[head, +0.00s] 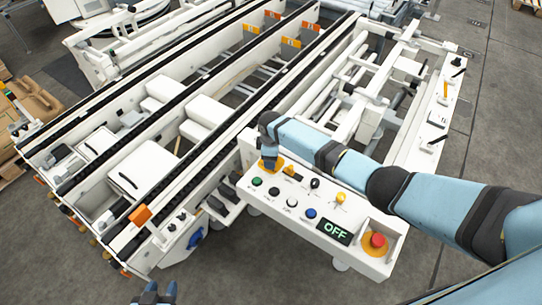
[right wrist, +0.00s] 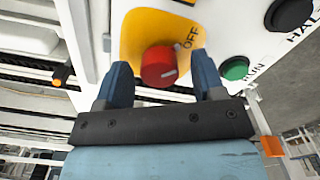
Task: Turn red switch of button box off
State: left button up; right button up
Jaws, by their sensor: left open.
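The white button box (head: 318,222) stands at the front end of the machine. In the right wrist view the red switch (right wrist: 159,66) is a round knob on a yellow plate (right wrist: 130,35), with "OFF" printed beside it. My right gripper (right wrist: 164,76) is open, its blue fingers on either side of the knob, with visible gaps. In the head view my right gripper (head: 270,163) is over the box's left end and hides the red switch. My left gripper (head: 154,294) is open and empty at the bottom edge, away from the box.
The box also has green (head: 256,182), black, white and blue buttons, a yellow knob (head: 340,198), a display (head: 334,231) reading "OFF" and a red emergency button (head: 377,241). A conveyor frame (head: 146,200) lies left. Floor in front is clear.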

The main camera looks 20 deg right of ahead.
notch_tip(320, 180, up, 14)
dwell(0.6)
jog(key=shift+f, duration=0.2)
